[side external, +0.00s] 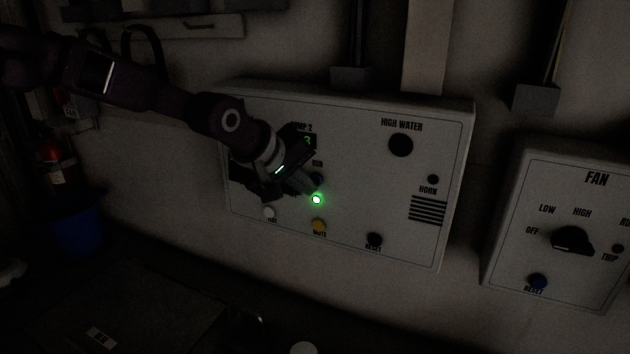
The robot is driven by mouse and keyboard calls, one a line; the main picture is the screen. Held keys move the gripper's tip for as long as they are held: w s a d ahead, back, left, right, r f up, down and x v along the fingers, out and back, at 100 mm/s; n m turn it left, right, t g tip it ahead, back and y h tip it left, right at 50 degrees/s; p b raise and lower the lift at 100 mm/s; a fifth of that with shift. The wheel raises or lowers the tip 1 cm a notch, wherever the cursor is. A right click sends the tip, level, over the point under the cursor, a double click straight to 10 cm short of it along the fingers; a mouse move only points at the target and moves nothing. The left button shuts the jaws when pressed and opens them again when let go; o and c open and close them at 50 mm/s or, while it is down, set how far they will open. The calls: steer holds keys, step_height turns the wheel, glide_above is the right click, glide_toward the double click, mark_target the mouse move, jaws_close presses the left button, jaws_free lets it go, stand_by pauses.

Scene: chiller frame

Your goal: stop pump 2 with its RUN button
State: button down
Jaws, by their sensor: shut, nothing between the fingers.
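The pump panel (355,105) is a pale box on the wall, with a partly hidden "PUMP 2" label above a small green-lit display (308,140). Below it is a "RUN" label (317,163) with a dark round part (317,178) under it. A round green light or lit button (316,199) glows just below that; I cannot tell which of the two is the RUN button. My gripper (308,189) is shut and empty, its tips beside the green glow. I cannot tell whether they touch the panel. My gripper and wrist hide the panel's left part.
A white button (269,212), yellow button (319,226) and dark RESET button (374,240) sit low on the panel. A HIGH WATER lamp (400,145) and HORN grille (428,209) are right. A FAN box (565,180) stands further right.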

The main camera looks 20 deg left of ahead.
steer(key=shift+w, duration=0.55)
stand_by(0.6)
steer(key=shift+s, duration=0.9)
steer(key=s, duration=0.5)
stand_by(0.9)
